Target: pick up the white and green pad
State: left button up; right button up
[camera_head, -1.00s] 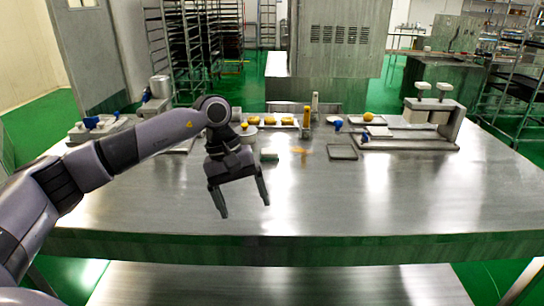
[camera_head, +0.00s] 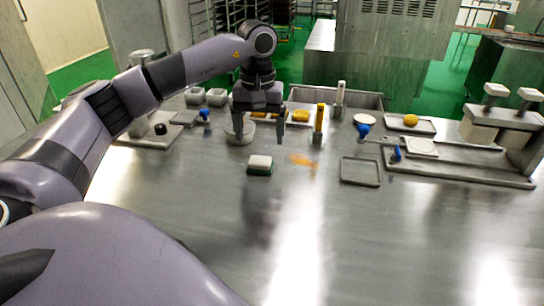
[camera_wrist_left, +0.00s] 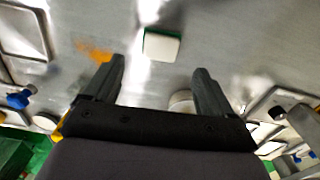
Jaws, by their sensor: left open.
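The white and green pad (camera_head: 260,164) lies flat on the steel table, white side up with green along its edge. In the left wrist view the pad (camera_wrist_left: 161,45) shows beyond my fingertips, between the lines of the two fingers. My left gripper (camera_head: 259,138) is open and empty, above the table and a little behind the pad in the head view. It also shows in the left wrist view (camera_wrist_left: 160,72) with its fingers wide apart. The pad is fully visible and apart from the fingers. My right gripper is not in view.
An orange smear (camera_head: 303,162) and an empty grey tray (camera_head: 360,184) lie right of the pad. A yellow bottle (camera_head: 319,120) stands behind. A press-like device (camera_head: 497,125) stands at the right. The front of the table is clear.

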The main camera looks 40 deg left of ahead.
aim_at(260, 160)
pick_arm(q)
notch_tip(260, 160, down, 7)
jog(key=shift+s+r, duration=0.1)
jog(key=shift+s, duration=0.05)
jog(key=c, duration=1.1)
